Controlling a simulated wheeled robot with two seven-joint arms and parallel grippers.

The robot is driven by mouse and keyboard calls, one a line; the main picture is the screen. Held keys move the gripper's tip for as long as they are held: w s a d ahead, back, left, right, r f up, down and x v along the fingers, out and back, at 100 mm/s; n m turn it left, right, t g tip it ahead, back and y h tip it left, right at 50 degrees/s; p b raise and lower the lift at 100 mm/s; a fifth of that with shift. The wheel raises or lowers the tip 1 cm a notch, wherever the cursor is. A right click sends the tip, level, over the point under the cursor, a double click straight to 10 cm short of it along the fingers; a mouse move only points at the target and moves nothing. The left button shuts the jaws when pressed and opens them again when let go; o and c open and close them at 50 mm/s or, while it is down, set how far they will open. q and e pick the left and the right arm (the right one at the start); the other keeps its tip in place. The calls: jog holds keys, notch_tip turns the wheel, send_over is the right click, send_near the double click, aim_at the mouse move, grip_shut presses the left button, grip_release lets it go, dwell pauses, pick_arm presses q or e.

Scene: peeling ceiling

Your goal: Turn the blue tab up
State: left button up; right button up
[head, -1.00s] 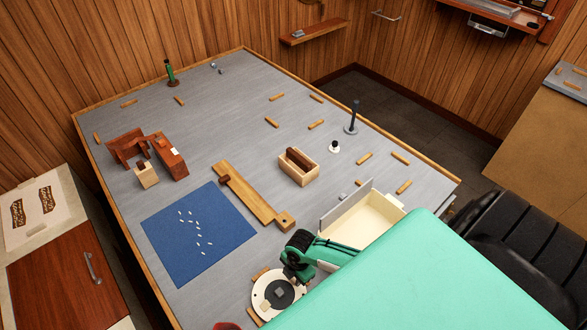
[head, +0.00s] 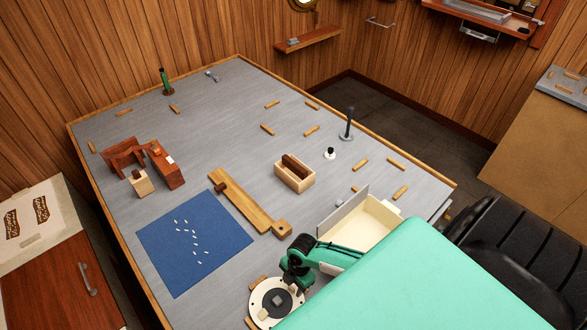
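I cannot make out a blue tab; the one clearly blue thing is a flat mat (head: 165,245) with several small pale pieces on it, left of centre on the table. My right gripper (head: 293,284), at the end of a green and black arm from the right, is low in the head view. It is over or beside a round white disc (head: 257,297) with a dark centre and a small grey block (head: 277,299) on it. Its fingers are too small and dark to read. My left gripper is not in view.
A cream open box (head: 372,225) with a grey upright panel is right of the gripper. A wooden bar (head: 240,205) and a wooden caddy (head: 294,178) lie behind it. The grey table (head: 215,140) is mostly clear toward the back, with several scattered wooden strips.

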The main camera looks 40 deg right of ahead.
notch_tip(320, 180, up, 14)
jog(key=d+b, duration=0.2)
jog(key=b, duration=0.2)
jog(key=shift+d+f, duration=0.2)
jog(key=shift+d, duration=0.1)
dwell(0.5)
